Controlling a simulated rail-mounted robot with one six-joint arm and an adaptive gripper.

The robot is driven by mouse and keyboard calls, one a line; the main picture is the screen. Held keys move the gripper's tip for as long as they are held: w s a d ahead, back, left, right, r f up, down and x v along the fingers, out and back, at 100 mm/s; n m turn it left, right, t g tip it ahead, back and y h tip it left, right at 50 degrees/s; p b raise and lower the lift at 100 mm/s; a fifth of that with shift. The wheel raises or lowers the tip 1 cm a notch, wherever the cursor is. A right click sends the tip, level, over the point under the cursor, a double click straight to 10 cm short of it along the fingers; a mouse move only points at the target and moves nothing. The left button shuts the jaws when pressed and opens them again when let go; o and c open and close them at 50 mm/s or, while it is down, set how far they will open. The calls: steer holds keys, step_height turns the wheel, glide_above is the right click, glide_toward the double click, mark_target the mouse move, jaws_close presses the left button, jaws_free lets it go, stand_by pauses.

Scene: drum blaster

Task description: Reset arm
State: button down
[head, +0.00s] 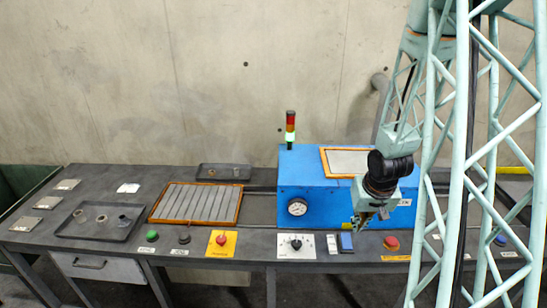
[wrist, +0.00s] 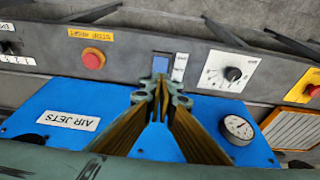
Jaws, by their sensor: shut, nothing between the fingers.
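My gripper (head: 362,220) hangs at the front right of the blue air-jets box (head: 258,187) in the head view. In the wrist view my gripper (wrist: 160,100) is shut, with its fingertips together and nothing between them. A small blue switch (wrist: 160,64) and a white panel with a black knob (wrist: 228,72) sit just beyond the fingertips. The arm hides part of the box's right side in the head view.
A slatted orange-framed tray (head: 196,203) lies left of the box. A dark tray (head: 100,222) holds 3 small ring-like parts. Red buttons (head: 391,243) and a green button (head: 152,235) line the bench front.

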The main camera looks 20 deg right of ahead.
steer(key=s+a+r+n+b, duration=0.1)
steer(key=s+a+r+b, duration=0.15)
steer(key=a+r, duration=0.7)
steer(key=s+a+r+n+b, duration=0.1)
steer(key=s+a+r, duration=0.35)
steer(key=r, duration=0.75)
steer(key=s+a+r+n+b, duration=0.1)
steer(key=s+a+r, duration=0.2)
steer(key=s+a, duration=0.3)
steer(key=s+a+r+n+y+b, duration=0.1)
steer(key=s+a+r, duration=0.2)
steer(key=s+a, duration=0.3)
steer(key=s+a+r+b, duration=0.1)
steer(key=s+a+r, duration=0.2)
steer(key=s+a, duration=0.3)
steer(key=shift+s+a+r+n+t, duration=0.3)
steer(key=shift+s+r+n+t, duration=0.1)
steer(key=shift+s, duration=0.2)
